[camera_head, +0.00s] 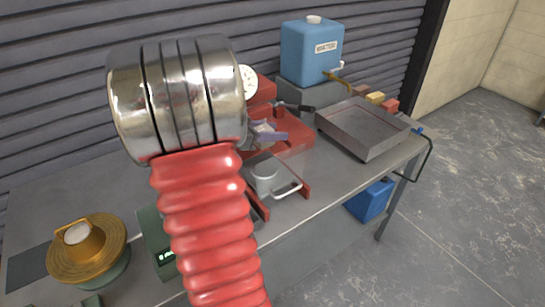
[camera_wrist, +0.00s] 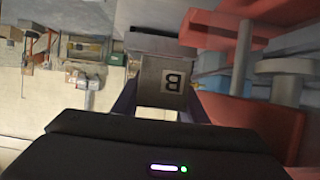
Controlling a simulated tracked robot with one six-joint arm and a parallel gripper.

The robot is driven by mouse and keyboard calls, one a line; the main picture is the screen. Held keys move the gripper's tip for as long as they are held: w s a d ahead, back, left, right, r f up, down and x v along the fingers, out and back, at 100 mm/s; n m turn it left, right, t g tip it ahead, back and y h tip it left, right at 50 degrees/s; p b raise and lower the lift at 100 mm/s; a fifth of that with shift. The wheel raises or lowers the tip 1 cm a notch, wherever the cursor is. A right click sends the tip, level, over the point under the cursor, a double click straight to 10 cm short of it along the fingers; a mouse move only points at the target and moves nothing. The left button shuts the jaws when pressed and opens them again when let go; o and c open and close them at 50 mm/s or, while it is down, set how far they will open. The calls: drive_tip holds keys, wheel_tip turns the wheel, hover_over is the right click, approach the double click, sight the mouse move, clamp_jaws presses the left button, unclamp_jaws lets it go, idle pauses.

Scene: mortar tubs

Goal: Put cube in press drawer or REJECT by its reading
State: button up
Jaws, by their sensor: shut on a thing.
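A grey cube (camera_wrist: 162,76) with a white label marked "B" fills the middle of the wrist view. My gripper (camera_wrist: 162,98) is shut on it, one purple finger at each side. In the head view my gripper (camera_head: 267,133) is in front of the red press (camera_head: 296,128), partly hidden by my arm. The press drawer (camera_head: 289,190), with a pale handle and a round grey cup, is pulled out below it. A white dial (camera_head: 248,82) shows beside the press; its reading is too small to tell. No REJECT marking is legible.
A shallow metal tray (camera_head: 365,143) stands on the bench at the right, with small blocks behind it. A blue water container (camera_head: 312,52) stands at the back. A brass pan (camera_head: 87,262) and a green box with a lit display (camera_head: 157,248) stand at the left.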

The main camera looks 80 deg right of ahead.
wheel_tip(320, 180, down, 5)
drive_tip(key=shift+f, duration=0.2)
drive_tip(key=shift+f, duration=2)
drive_tip(key=o, duration=1.4)
drive_tip(key=shift+f, duration=0.1)
drive_tip(key=shift+w+a+r, duration=0.1)
drive_tip(key=shift+w+r, duration=0.05)
drive_tip(key=shift+r, duration=0.05)
drive_tip(key=v, duration=1.1)
drive_tip(key=shift+w+a+r, duration=0.1)
drive_tip(key=shift+w+a, duration=0.1)
